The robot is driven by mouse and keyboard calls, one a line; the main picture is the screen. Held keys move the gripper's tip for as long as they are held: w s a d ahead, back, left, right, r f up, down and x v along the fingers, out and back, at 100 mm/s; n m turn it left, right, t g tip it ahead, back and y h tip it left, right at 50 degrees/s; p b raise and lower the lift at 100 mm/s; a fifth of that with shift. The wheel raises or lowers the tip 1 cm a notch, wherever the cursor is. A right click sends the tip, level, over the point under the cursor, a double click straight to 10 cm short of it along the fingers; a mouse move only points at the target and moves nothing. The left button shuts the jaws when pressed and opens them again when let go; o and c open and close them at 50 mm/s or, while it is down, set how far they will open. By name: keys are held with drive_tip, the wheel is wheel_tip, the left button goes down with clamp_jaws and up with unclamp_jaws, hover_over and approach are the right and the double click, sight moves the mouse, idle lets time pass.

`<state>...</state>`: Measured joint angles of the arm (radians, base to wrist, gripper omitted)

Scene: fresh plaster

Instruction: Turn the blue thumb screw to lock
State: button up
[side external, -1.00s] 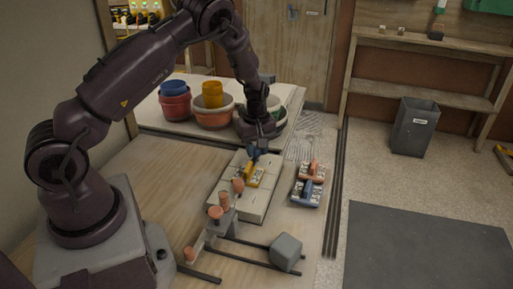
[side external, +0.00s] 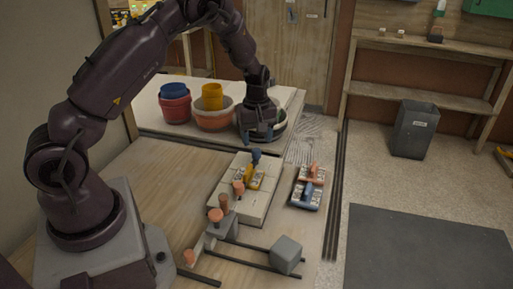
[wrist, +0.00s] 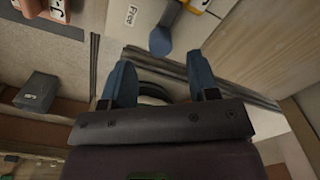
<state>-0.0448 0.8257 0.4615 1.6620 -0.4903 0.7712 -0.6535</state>
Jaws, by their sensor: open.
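The blue thumb screw (side external: 256,154) stands at the far end of a yellow clamp piece (side external: 253,176) on a pale block (side external: 258,205). In the wrist view the blue screw (wrist: 160,41) shows as a rounded knob with a stem, just beyond my fingertips. A label reading "Free" (wrist: 131,15) is beside it on the pale surface. My gripper (side external: 259,141) is above and behind the screw, apart from it. In the wrist view its two blue fingers (wrist: 160,72) are spread with nothing between them. Whether the screw is locked, I cannot tell.
Orange knobs on a grey fixture (side external: 223,222) stand in front of the block. A grey cube (side external: 286,253) is on rails at the front. Red, blue and yellow pots (side external: 174,104) stand behind on a white table.

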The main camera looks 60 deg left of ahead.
sight(254, 150)
wheel_tip(254, 150, up, 8)
drive_tip(key=shift+r, duration=0.1)
idle(0.4)
drive_tip(key=s+d+r+m+t, duration=0.2)
drive_tip(key=s+d+r+m, duration=0.6)
drive_tip(key=s, duration=0.3)
drive_tip(key=s+d+r+m+t, duration=0.3)
drive_tip(key=s+d+r+m, duration=0.5)
drive_tip(key=s, duration=0.2)
drive_tip(key=shift+s+d+t, duration=0.25)
drive_tip(key=shift+s+t, duration=0.05)
drive_tip(key=shift+s, duration=0.05)
drive_tip(key=shift+r, duration=0.1)
